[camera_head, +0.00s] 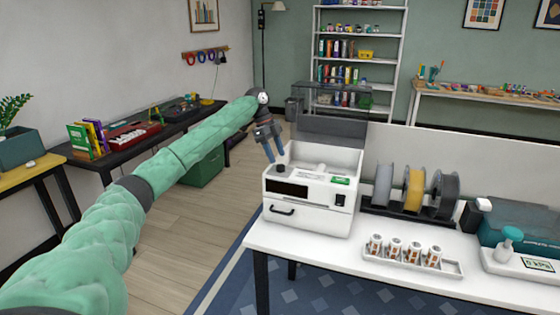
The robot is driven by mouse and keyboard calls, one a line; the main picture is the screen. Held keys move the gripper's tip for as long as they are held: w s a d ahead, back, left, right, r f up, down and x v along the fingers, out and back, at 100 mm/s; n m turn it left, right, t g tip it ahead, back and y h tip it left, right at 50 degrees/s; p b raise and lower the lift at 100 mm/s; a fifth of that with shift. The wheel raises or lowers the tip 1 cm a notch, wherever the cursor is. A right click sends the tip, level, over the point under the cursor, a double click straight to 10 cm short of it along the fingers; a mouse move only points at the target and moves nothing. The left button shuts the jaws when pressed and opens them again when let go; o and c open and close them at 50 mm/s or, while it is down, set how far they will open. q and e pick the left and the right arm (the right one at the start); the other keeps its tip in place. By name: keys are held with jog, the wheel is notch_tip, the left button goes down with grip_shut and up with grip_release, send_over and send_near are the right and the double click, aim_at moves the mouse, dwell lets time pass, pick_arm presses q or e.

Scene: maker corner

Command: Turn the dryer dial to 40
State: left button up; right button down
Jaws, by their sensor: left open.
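The white dryer (325,222) stands at the left end of the white table, its dark lid raised at the back. Its front has a black window, a black handle and a dark switch. A small dark round knob (281,168), which looks like the dial, sits on its top at the left. Its setting is too small to read. My left gripper (276,157) is open, pointing down just above and beside the knob. I cannot tell whether the fingers touch it. My right gripper is not in view.
Several filament spools (413,190) stand on a black rack right of the dryer. A white tray (452,268) with several small parts lies in front of them. A teal machine (518,229) is at the far right.

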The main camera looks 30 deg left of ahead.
aim_at(280, 165)
pick_arm(q)
jog(key=shift+x, duration=1.95)
jog(key=shift+c, duration=0.2)
jog(key=shift+p, duration=0.3)
jog(key=c, duration=0.9)
